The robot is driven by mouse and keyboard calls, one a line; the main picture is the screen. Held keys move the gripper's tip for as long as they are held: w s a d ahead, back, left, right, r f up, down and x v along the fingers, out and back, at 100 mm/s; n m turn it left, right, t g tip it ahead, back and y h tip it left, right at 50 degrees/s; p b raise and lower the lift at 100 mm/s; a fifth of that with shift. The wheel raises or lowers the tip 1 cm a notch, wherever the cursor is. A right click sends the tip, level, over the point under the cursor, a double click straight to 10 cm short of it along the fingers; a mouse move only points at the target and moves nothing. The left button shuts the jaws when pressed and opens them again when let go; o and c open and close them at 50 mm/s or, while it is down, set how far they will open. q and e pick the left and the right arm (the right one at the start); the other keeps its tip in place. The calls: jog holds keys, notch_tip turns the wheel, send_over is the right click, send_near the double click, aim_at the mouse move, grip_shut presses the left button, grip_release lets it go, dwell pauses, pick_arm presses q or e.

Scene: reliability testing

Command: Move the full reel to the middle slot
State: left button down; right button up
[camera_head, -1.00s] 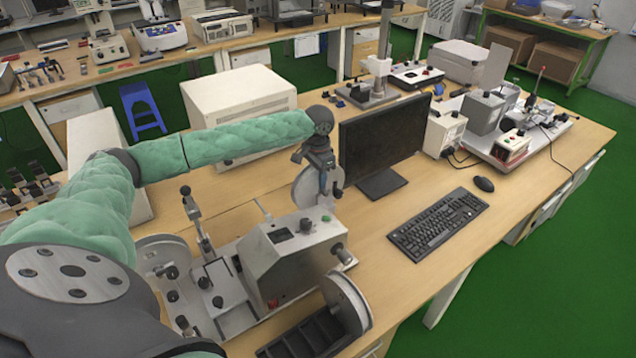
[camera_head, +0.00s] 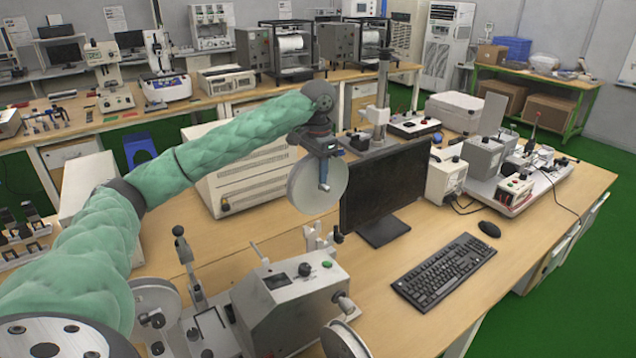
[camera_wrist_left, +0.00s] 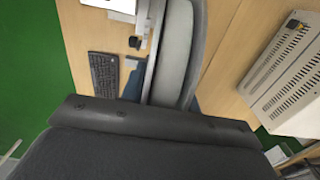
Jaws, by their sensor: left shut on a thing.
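My left gripper (camera_head: 324,172) is shut on a grey-white disc-shaped reel (camera_head: 308,188), held in the air above the grey bench machine and left of the monitor. In the left wrist view the reel (camera_wrist_left: 178,50) stands edge-on between the fingers. A second reel (camera_head: 343,342) shows in part at the bottom edge, at the machine's front right. Another reel-like disc (camera_head: 153,300) sits at the machine's left, partly behind my arm. The slots cannot be made out in the head view now. My right gripper is not in view.
The grey machine (camera_head: 290,300) with upright posts stands below the held reel. The monitor (camera_head: 385,190) is close on the right, with a keyboard (camera_head: 443,270) in front. A large white cabinet unit (camera_head: 245,180) stands behind my arm.

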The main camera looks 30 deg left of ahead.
aim_at(318, 211)
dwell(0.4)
pick_arm(q)
jog(key=shift+f+p, duration=0.3)
jog(key=shift+f, duration=6.4)
